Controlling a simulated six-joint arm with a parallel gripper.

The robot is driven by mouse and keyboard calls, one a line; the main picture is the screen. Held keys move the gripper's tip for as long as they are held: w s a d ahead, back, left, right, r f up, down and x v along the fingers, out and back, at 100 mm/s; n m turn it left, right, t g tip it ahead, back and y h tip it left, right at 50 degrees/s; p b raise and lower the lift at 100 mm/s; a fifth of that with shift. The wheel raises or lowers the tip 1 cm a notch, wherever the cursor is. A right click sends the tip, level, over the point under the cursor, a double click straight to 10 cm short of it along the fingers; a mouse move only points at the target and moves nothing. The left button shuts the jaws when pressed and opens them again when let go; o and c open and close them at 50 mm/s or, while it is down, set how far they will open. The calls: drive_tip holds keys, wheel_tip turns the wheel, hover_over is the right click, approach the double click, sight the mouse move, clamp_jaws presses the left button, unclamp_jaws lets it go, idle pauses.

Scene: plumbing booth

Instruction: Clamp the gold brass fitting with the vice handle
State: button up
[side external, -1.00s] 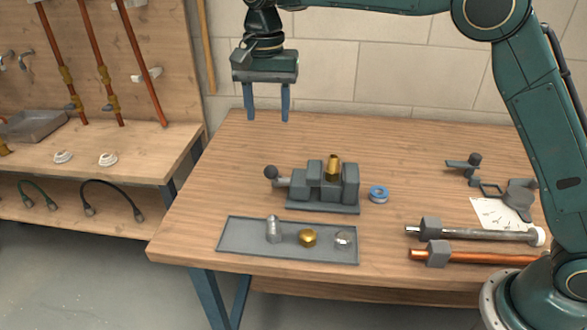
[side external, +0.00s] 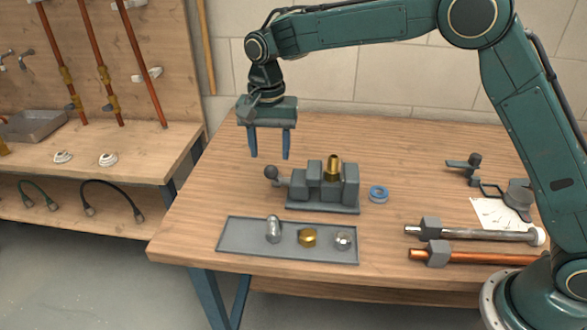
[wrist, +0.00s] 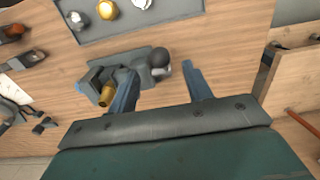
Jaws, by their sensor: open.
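The grey vice (side external: 322,188) stands on the wooden bench, its handle with a dark ball knob (side external: 271,172) sticking out to the left. The gold brass fitting (side external: 333,168) stands upright between the vice blocks; whether the jaws touch it I cannot tell. My gripper (side external: 270,157) is open and empty, fingers pointing down, above and just behind the handle knob. In the wrist view the knob (wrist: 159,57) shows between and beyond my two fingers (wrist: 165,88). The fitting also shows there (wrist: 107,95), beside one finger.
A grey tray (side external: 288,256) with a silver fitting, a gold nut and a silver nut lies in front of the vice. A blue tape roll (side external: 379,194) sits right of it. Pipes (side external: 475,257) lie at the right. The bench left of the vice is clear.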

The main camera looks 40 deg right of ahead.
sight(271, 166)
drive_tip(key=shift+f, duration=2.5)
clamp_jaws()
